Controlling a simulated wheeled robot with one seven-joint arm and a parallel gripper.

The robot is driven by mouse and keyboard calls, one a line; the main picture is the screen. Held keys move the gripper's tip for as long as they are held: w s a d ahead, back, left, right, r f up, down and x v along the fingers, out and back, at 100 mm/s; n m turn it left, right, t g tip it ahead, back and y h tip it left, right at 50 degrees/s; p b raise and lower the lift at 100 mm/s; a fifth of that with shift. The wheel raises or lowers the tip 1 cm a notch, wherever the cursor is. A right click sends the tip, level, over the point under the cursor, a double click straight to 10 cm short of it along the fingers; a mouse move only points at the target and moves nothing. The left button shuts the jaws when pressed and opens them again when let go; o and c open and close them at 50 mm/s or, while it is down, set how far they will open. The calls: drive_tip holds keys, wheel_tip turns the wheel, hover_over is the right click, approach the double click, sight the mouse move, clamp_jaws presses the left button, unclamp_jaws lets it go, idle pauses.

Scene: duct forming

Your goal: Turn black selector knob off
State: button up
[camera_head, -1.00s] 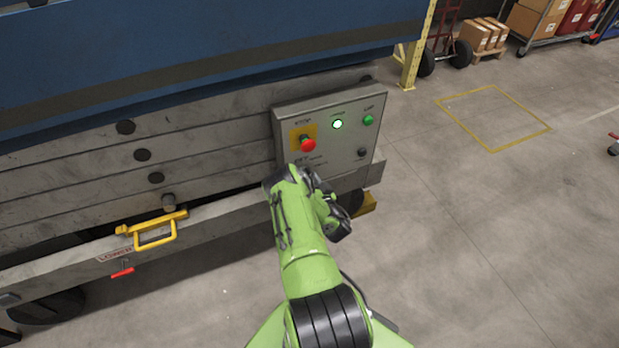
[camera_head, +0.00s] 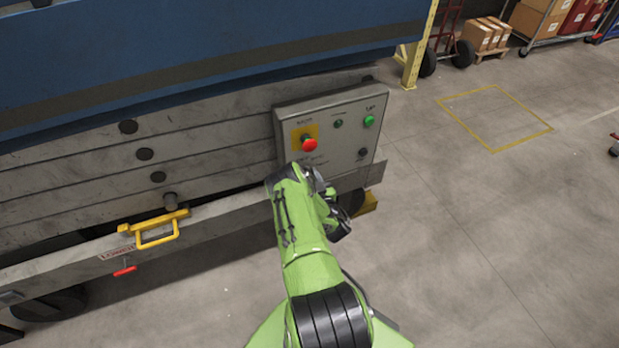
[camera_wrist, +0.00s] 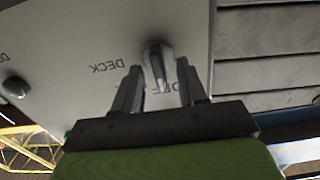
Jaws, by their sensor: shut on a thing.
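The selector knob (camera_wrist: 157,60) shows in the wrist view, a dark lever-shaped handle with a pale, worn-looking face. It sits on the grey control panel (camera_head: 348,136) between "DECK" and "OFF" lettering, which appears upside down. My gripper (camera_wrist: 160,68) has a finger on each side of the knob and is shut on it. The knob points down toward the gripper in that view, near the partly covered "OFF". In the head view my arm hides the knob at the panel's lower left. The panel's middle lamp (camera_head: 338,124) is dark.
The panel also carries a red stop button (camera_head: 309,145) on a yellow plate, a green button (camera_head: 369,121) and a small black button (camera_head: 363,152). A yellow handle (camera_head: 157,230) sticks out at left.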

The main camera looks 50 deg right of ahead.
idle(0.5)
drive_tip(key=o, duration=1)
